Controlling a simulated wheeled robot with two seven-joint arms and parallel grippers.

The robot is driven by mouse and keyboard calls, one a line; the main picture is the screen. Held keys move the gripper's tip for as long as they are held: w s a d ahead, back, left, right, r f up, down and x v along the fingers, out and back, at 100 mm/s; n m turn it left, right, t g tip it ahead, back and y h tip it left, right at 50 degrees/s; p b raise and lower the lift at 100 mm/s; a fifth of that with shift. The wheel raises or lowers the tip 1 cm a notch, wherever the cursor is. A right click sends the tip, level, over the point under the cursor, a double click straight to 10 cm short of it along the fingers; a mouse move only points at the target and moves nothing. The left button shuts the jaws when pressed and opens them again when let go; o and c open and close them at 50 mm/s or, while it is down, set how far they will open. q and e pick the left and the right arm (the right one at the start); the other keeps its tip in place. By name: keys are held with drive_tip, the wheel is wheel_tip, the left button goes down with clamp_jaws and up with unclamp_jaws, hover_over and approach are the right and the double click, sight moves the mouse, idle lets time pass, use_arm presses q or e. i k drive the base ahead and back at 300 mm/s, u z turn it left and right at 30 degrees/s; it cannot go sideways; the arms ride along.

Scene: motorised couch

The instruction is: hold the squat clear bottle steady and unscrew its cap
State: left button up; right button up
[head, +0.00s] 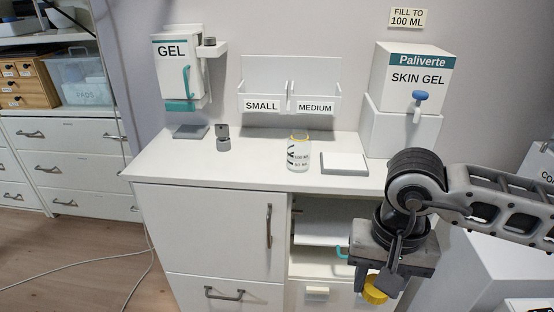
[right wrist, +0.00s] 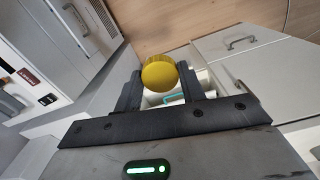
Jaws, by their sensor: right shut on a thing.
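The clear bottle (head: 298,156) stands upright on the white counter in the head view, with dark markings on its side and a thin yellow ring at its top. No hand is on it. My right gripper (head: 373,284) hangs in front of the cabinet, low and to the right of the bottle and well apart from it. It is shut on a round yellow cap (head: 375,290). In the right wrist view the cap (right wrist: 160,74) sits between the two dark fingers of the gripper (right wrist: 159,88). My left gripper is in neither view.
On the counter (head: 255,173) are a small grey metal item (head: 223,138), a grey pad (head: 190,131) and a white flat block (head: 344,163) beside the bottle. Behind stand a gel dispenser (head: 180,70), labelled bins (head: 290,103) and a skin gel box (head: 409,80). An open shelf (head: 318,232) lies below.

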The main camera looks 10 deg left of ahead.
sight(300, 144)
drive_tip(key=z, duration=0.15)
drive_tip(key=i, duration=0.7)
drive_tip(key=u, duration=2.1)
